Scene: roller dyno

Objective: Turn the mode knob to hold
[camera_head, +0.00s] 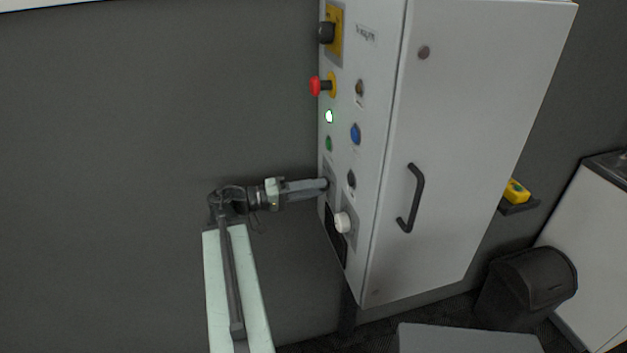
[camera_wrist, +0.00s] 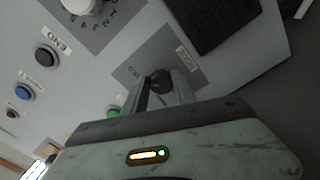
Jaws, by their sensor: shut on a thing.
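The mode knob (camera_wrist: 160,81) is a dark round knob on a grey plate (camera_wrist: 199,77) in the wrist view, with small labels beside it that are too blurred to read surely. My gripper (camera_wrist: 162,88) has one finger on each side of the knob and is shut on it. In the head view, my gripper (camera_head: 323,184) reaches from the left to the narrow side of the white cabinet (camera_head: 375,140). There the knob is mostly hidden by the fingers. Its pointing direction is unclear.
A white knob (camera_head: 342,222) sits just below, also seen in the wrist view (camera_wrist: 82,5). Nearby are a black button (camera_head: 351,179), a blue button (camera_head: 355,134), a green button (camera_head: 328,144), a lit lamp (camera_head: 328,116) and a red mushroom button (camera_head: 316,86). Left of the cabinet is clear wall.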

